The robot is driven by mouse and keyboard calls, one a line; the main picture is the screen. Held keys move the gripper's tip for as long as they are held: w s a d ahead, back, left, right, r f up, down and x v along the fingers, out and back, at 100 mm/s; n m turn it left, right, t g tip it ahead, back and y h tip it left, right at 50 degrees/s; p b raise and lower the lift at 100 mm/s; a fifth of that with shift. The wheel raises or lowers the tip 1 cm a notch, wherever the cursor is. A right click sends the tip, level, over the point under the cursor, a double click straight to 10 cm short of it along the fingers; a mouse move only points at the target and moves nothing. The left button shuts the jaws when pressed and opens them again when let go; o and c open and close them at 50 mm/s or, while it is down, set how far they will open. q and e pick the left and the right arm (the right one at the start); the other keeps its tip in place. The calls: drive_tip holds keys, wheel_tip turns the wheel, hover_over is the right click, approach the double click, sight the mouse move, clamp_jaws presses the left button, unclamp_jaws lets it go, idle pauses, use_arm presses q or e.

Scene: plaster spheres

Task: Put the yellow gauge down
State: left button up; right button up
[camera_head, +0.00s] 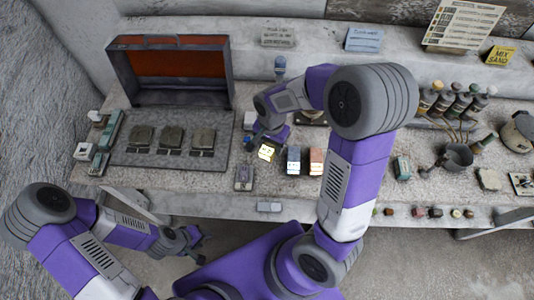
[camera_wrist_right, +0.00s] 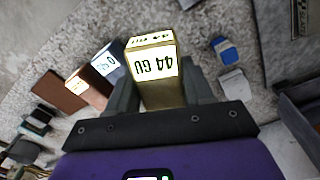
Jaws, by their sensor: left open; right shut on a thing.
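The yellow gauge (camera_head: 267,152) is a small box with a lit face, above or on the stone bench left of the blue gauge. In the right wrist view the yellow gauge (camera_wrist_right: 155,90) sits between the fingers, its lit face reading like "44 GU". My right gripper (camera_head: 264,140) is shut on it; whether its underside touches the bench I cannot tell. My left gripper (camera_head: 192,243) is open and empty, low in front of the bench.
A blue gauge (camera_head: 293,161) and a reddish gauge (camera_head: 316,162) stand just right of the yellow one. A grey device (camera_head: 244,178) lies to its front left. A dark tray (camera_head: 124,156) with several blocks is further left. A pot (camera_head: 456,158) stands at right.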

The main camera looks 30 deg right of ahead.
sight(272, 152)
drive_tip(key=f, duration=0.3)
drive_tip(key=shift+s+f+b, duration=0.15)
drive_tip(key=shift+s+b, duration=0.1)
drive_tip(key=shift+b, duration=0.05)
drive_tip(key=shift+w+f+b, duration=0.1)
drive_tip(key=shift+f+b, duration=0.35)
drive_tip(key=shift+f, duration=1.75)
drive_tip(key=shift+f, duration=0.15)
drive_tip(key=o, duration=0.7)
drive_tip(key=shift+c, duration=0.2)
drive_tip(key=shift+r, duration=0.2)
wheel_tip(272, 152, up, 12)
drive_tip(key=p, duration=0.2)
drive_tip(key=shift+p, duration=0.4)
